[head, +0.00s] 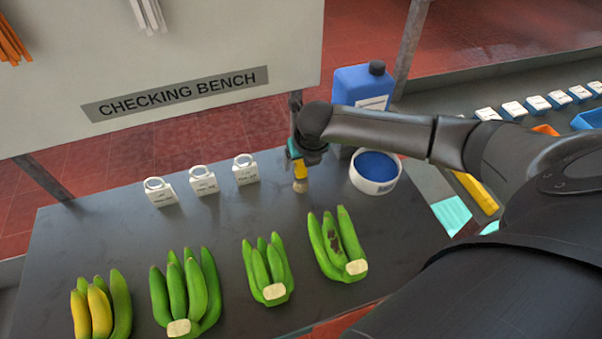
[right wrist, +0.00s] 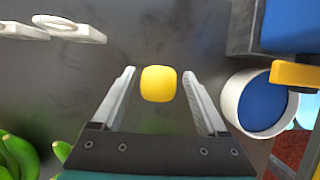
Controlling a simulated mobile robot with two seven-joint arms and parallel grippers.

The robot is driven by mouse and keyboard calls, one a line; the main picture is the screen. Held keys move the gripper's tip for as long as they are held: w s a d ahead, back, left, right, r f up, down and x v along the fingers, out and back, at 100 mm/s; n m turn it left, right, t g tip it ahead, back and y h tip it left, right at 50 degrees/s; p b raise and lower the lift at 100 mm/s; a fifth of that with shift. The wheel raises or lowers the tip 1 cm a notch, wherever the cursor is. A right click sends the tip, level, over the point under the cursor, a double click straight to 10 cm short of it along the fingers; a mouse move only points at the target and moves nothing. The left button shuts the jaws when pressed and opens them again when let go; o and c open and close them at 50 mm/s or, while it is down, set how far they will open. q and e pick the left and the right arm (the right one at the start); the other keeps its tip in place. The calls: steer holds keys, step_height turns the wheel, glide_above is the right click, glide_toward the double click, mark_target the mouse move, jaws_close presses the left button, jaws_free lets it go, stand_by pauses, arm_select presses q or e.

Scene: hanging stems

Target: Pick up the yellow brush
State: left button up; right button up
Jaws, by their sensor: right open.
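The yellow brush (head: 300,172) stands upright on the dark bench, its pale bristles down, below my right gripper (head: 297,158). In the right wrist view I look down on the brush's yellow handle end (right wrist: 158,84). It lies between the two fingers of my right gripper (right wrist: 159,72), with a gap on each side. The right gripper is open and holds nothing. In the head view the gripper and wrist partly hide the upper handle. My left gripper is not in view.
A white tub with blue inside (head: 375,187) stands close right of the brush, with a blue canister (head: 362,86) behind. Several white labelled holders (head: 203,184) stand left. Several banana bunches (head: 268,268) lie along the front. Bare bench (head: 225,222) lies between.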

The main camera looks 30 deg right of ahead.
steer(key=shift+x, duration=1.75)
steer(key=shift+r, duration=0.1)
jaws_close()
